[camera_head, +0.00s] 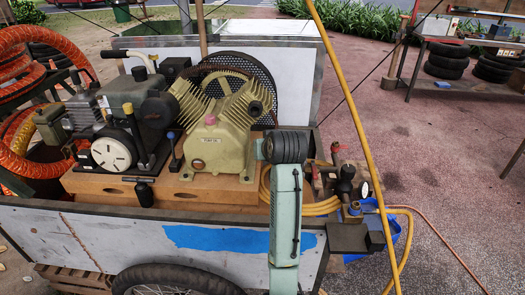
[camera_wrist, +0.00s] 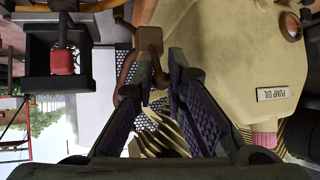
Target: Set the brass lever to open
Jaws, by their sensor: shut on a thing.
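The brass lever (camera_wrist: 151,42) shows in the wrist view as a brown-brass piece with a short stem reaching down between my fingertips. My gripper (camera_wrist: 154,78) is shut on it, with one dark finger on each side. It lies beside the cream pump body (camera_wrist: 225,55), which carries a "PUMP OIL" label. In the head view the compressor pump (camera_head: 217,138) stands on the cart, and my arm's pale green links stand in front of its right side. My gripper and the lever cannot be made out there. Whether the lever is at open cannot be told.
A red-handled valve (camera_head: 336,150) and a gauge stand right of my arm, near coiled yellow hose (camera_head: 318,207). A grey motor (camera_head: 125,95) is at the left of the cart. A yellow hose (camera_head: 352,105) crosses in front at right. Open paving lies to the right.

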